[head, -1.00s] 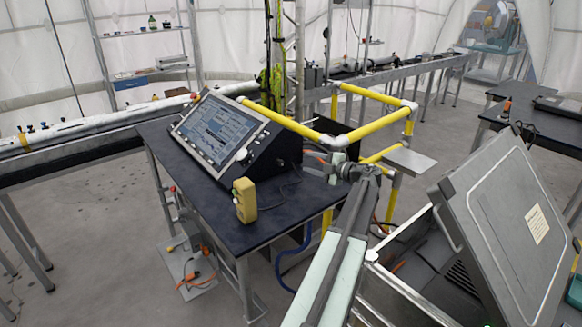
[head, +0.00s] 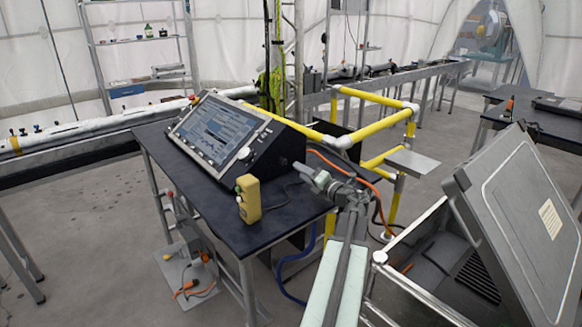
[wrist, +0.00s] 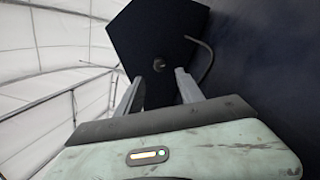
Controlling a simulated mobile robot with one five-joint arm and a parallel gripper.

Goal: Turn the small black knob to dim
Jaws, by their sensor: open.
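A dark console with a slanted screen (head: 215,130) stands on the black table. A small black knob (head: 284,161) sits on its right side panel. In the wrist view the knob (wrist: 158,66) shows as a small round shape on the dark panel, ahead of and between my fingertips. My gripper (head: 299,169) is open and just right of that panel in the head view. The open fingers (wrist: 158,70) also show in the wrist view, one on each side of the knob. I cannot tell whether they touch the knob or the panel.
A yellow handheld box (head: 249,198) stands on the black table (head: 190,185) in front of the console. Yellow rails (head: 375,127) and an orange cable (head: 345,168) are behind my arm. An open grey case (head: 520,210) stands at the right. A dark cable runs beside the panel.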

